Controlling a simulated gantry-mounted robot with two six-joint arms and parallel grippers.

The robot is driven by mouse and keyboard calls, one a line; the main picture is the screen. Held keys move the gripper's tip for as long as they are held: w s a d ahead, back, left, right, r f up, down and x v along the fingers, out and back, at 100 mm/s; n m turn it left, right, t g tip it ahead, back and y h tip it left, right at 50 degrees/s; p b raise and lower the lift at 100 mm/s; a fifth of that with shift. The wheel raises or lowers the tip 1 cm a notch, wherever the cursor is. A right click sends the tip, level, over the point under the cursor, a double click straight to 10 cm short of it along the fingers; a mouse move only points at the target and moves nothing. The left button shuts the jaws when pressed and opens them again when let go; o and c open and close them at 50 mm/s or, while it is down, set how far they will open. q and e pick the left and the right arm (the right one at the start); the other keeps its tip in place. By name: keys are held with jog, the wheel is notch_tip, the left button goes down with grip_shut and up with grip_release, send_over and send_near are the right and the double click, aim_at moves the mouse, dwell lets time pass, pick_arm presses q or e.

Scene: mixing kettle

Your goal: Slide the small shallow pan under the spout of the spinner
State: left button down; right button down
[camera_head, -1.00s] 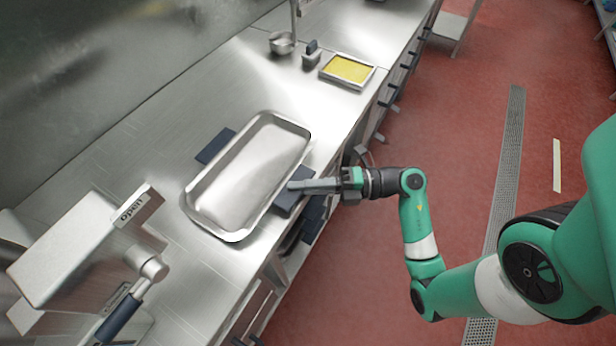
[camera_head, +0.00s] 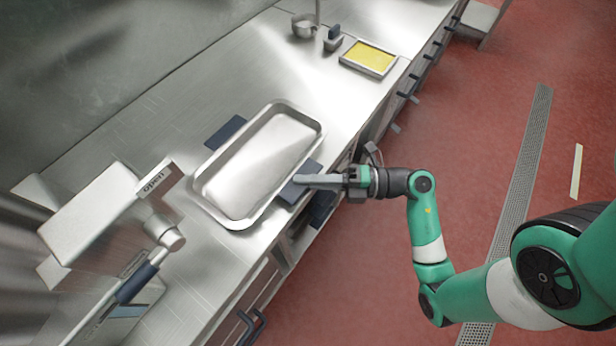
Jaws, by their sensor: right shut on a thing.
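The shallow metal pan (camera_head: 262,160) lies on the steel counter (camera_head: 110,135), with a dark blue handle on each long side. My right gripper (camera_head: 302,181) is at the handle on the right side and is shut on it. The machine (camera_head: 95,210) at the left, with a white labelled panel and a blue-handled lever (camera_head: 135,283), appears to be the spinner. It stands apart from the pan. I cannot make out its spout clearly. My left gripper is not in view.
A tray of yellow food (camera_head: 368,57), a small blue-handled container (camera_head: 333,40) and a metal bowl (camera_head: 304,26) stand farther along the counter. Counter between the pan and these is clear. Drawers with blue handles line the front edge.

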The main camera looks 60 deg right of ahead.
aim_at(277, 229)
jog(key=shift+r, duration=0.1)
jog(key=shift+a, duration=0.1)
jog(key=shift+w+a+p, duration=0.15)
jog(key=shift+a+p, duration=0.35)
jog(key=shift+a, duration=0.2)
jog(key=shift+w+a+r+p, duration=0.15)
jog(key=shift+a+p, duration=0.45)
jog(key=shift+a, duration=0.75)
jog(key=shift+w+a+f+p, duration=0.1)
jog(key=shift+w+a+p, duration=0.35)
jog(key=shift+a, duration=0.85)
jog(key=shift+w+a+r+p, duration=0.1)
jog(key=shift+a+p, duration=0.6)
jog(key=shift+a, duration=1.05)
jog(key=shift+a+p, duration=0.15)
jog(key=shift+p, duration=0.3)
jog(key=c, duration=0.9)
grip_release()
jog(key=shift+f, duration=0.2)
jog(key=shift+o, duration=0.3)
